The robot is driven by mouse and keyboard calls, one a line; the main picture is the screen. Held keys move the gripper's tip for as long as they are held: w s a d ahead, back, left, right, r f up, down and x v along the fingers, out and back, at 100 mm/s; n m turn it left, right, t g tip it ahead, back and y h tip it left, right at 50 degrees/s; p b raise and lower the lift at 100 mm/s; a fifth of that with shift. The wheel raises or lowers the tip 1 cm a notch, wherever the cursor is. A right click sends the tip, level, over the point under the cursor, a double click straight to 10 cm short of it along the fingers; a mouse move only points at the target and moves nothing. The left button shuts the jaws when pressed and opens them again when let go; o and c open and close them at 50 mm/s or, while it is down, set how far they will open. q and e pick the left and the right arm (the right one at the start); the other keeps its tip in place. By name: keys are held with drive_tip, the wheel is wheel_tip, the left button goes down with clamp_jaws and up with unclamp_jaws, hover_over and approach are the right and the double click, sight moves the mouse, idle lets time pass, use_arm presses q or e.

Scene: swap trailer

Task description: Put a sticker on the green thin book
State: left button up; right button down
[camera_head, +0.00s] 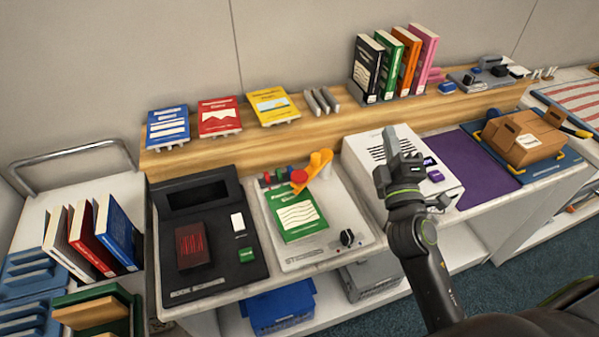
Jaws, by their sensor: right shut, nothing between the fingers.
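A green book (299,216) with a white lined panel lies flat on the light grey station in the middle of the counter. Another green book (389,62) stands upright in the row on the back shelf, between a black and an orange one. No sticker can be made out for certain; a small white rectangle (237,223) lies on the black device. My right gripper (389,138) is shut and empty, pointing up in front of the white machine (365,146) with a small purple display. It hides part of that machine. My left gripper is not in view.
An orange-handled tool (317,164) is at the back of the grey station. A black device (185,265) is to its left. A purple mat (467,168) and a brown box (524,138) are at the right. Blue, red and yellow books (273,106) rest on the wooden shelf.

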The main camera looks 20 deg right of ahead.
drive_tip(key=w+a+r+n+g+y, duration=0.3)
drive_tip(key=a+n+y, duration=0.65)
drive_tip(key=n, duration=0.55)
drive_tip(key=w+a+r+n+g+y, duration=0.25)
drive_tip(key=a+n+y, duration=0.55)
drive_tip(key=n+y, duration=0.5)
drive_tip(key=n+g+h, duration=0.9)
drive_tip(key=n+h, duration=0.3)
hover_over(304, 177)
wheel_tip(304, 177, down, 10)
drive_tip(key=shift+f+y, duration=0.2)
drive_tip(key=shift+y, duration=0.15)
wheel_tip(304, 177, down, 8)
drive_tip(key=b, duration=0.4)
drive_tip(key=shift+f+b, duration=0.3)
drive_tip(key=shift+b, duration=0.3)
